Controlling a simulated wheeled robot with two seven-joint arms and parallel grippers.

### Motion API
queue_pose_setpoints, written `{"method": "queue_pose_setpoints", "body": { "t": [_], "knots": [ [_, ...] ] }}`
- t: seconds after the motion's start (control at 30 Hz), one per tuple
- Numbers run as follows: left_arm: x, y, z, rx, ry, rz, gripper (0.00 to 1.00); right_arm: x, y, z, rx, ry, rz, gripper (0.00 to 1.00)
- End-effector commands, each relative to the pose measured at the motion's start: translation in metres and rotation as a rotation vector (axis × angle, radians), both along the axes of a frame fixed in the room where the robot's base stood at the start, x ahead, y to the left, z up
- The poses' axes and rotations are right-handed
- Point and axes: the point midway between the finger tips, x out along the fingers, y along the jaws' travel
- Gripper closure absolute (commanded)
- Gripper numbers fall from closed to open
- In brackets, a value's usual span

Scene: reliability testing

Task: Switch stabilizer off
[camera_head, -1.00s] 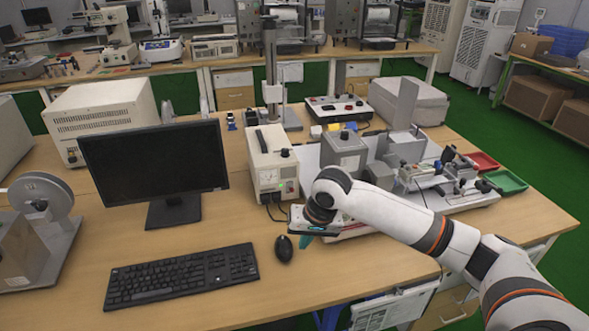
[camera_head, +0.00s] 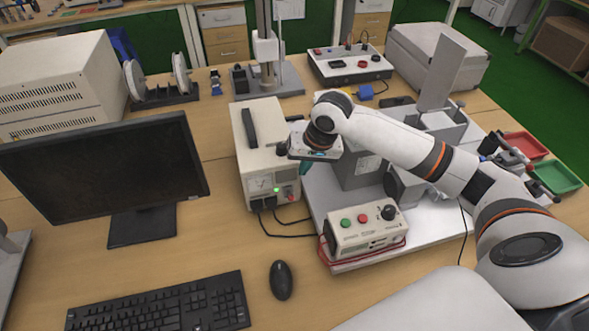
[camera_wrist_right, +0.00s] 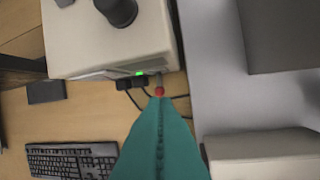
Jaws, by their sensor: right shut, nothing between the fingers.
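The stabilizer (camera_head: 265,150) is a cream box with a dark handle on top. Its front carries a meter, a lit green lamp (camera_head: 277,189) and a small red control. In the right wrist view the stabilizer (camera_wrist_right: 110,40) is at upper left, with the green lamp (camera_wrist_right: 140,73) glowing and the red control (camera_wrist_right: 159,91) at the tip of the teal fingers. My right gripper (camera_head: 305,168) is shut and empty beside the stabilizer's right front; its fingers (camera_wrist_right: 160,100) fill the lower middle of the wrist view. Whether they touch the red control I cannot tell. My left gripper is out of view.
A control box (camera_head: 366,230) with green and red buttons stands in front on a white base plate (camera_head: 440,240). A monitor (camera_head: 105,170), keyboard (camera_head: 165,303) and mouse (camera_head: 281,280) are to the left. Black cables run from the stabilizer's front. Bare table lies around the mouse.

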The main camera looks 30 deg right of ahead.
Motion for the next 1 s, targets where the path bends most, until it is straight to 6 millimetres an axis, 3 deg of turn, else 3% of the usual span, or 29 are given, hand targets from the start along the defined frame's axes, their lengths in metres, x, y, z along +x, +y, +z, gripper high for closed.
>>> {"method": "queue_pose_setpoints", "body": {
  "t": [0.13, 0.47, 1.0],
  "knots": [
    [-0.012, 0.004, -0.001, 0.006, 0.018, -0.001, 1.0, 0.0, 0.0, 0.0, 0.0, 0.001, 0.0, 1.0],
    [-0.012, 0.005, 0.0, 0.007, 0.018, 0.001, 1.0, 0.001, 0.001, -0.005, 0.001, 0.001, -0.001, 1.0],
    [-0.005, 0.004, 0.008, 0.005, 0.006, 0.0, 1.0, 0.022, 0.012, -0.086, 0.0, 0.002, -0.001, 1.0]
  ]
}}
